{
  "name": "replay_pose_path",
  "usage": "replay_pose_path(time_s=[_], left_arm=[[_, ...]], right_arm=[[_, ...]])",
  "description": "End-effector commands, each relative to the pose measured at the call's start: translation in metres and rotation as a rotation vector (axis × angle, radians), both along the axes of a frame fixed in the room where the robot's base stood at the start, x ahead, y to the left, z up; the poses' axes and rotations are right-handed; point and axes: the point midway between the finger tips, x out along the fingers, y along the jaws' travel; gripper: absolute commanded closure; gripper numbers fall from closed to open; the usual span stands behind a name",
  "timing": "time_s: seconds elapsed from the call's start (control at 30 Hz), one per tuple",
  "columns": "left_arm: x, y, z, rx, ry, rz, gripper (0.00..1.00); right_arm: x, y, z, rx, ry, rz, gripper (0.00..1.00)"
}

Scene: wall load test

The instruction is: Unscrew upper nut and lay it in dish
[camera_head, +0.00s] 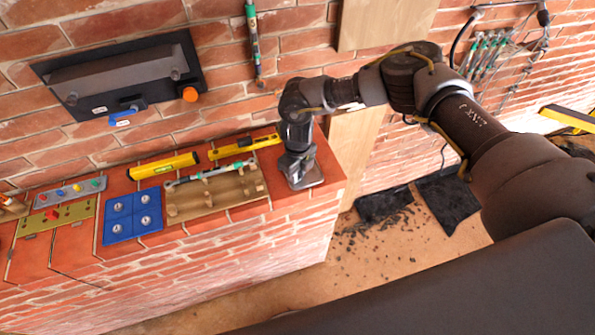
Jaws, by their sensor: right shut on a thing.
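My right arm comes in from the right and reaches down to the right end of the brick ledge. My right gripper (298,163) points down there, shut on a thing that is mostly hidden. A grey, flat-based metal piece (313,182) shows right under the jaws; I cannot tell whether it is the held thing. No upper nut can be made out for certain. No dish is clearly recognisable; a blue tray (131,218) with several round metal pieces lies on the ledge, left of the gripper. My left gripper is not in view.
A wooden rack (236,190) with a green-handled tool stands beside the gripper. Yellow tools (163,166) lie behind it. A black wall panel (120,75) has an orange knob (190,94). Coloured button boards (70,192) are at far left. Black rubble bags (383,205) lie on the floor.

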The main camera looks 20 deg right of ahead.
Motion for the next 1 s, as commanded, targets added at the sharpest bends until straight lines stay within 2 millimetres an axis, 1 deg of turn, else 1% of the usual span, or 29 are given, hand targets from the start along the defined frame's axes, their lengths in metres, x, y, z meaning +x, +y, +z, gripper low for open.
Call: replay_pose_path(time_s=[0.07, 0.33, 0.37, 0.5, 0.53, 0.57, 1.0], left_arm=[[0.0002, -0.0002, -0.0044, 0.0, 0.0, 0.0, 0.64], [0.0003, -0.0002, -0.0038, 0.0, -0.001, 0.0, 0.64], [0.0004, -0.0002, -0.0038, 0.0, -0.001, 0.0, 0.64], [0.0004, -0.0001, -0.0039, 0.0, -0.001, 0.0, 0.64], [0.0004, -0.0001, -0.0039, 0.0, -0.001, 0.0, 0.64], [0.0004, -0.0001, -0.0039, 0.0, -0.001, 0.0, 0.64], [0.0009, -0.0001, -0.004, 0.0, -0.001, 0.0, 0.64]], right_arm=[[0.0002, -0.0001, -0.0044, 0.0, 0.0, 0.0, 0.93], [0.0002, -0.0001, -0.0039, 0.0, 0.0, 0.0, 0.93], [0.0002, -0.0001, -0.0039, 0.0, 0.0, 0.0, 0.78], [0.0001, -0.0001, -0.0039, 0.0, 0.0, 0.0, 0.59], [-0.0001, 0.0001, -0.0039, 0.0, 0.0, 0.0, 0.55], [-0.0002, 0.0003, -0.0039, 0.001, 0.001, 0.001, 0.53], [-0.0021, 0.0037, -0.0049, 0.006, 0.005, 0.007, 0.53]])
